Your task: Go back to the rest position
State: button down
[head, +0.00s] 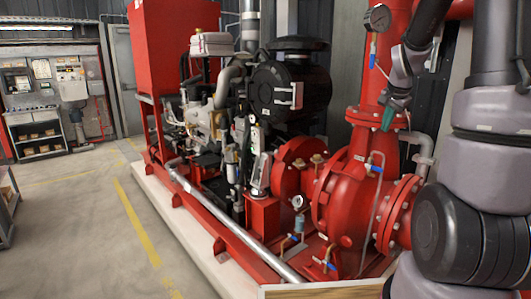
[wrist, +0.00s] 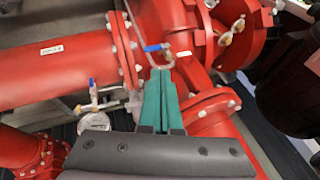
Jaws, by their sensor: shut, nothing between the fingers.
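My gripper (head: 387,118) shows in the head view at the upper right, in front of the red pump piping, with its teal fingers pointing down. In the wrist view the two teal fingers (wrist: 160,84) lie side by side, shut and empty. Beyond their tips is a blue-handled valve (wrist: 157,47) on a small metal pipe. I cannot tell how far apart the fingertips and this valve are. My arm comes in from the right edge of the head view.
The red pump (head: 345,205) and its flanged pipes fill the space around my gripper. A pressure gauge (head: 376,18) stands close to its upper left. A black engine part (head: 290,85) is farther left. Open floor with yellow lines (head: 140,225) lies at the left.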

jog(key=s+a+r+n+t+y, duration=0.1)
jog(key=s+a+r+n, duration=0.3)
jog(key=s+a+r, duration=0.7)
jog(key=s+a+n+y, duration=0.2)
jog(key=s+a, duration=0.4)
jog(key=s, duration=0.9)
jog(key=shift+s+a+r+n+t, duration=0.25)
jog(key=shift+a+n+t, duration=0.15)
jog(key=shift+n, duration=0.5)
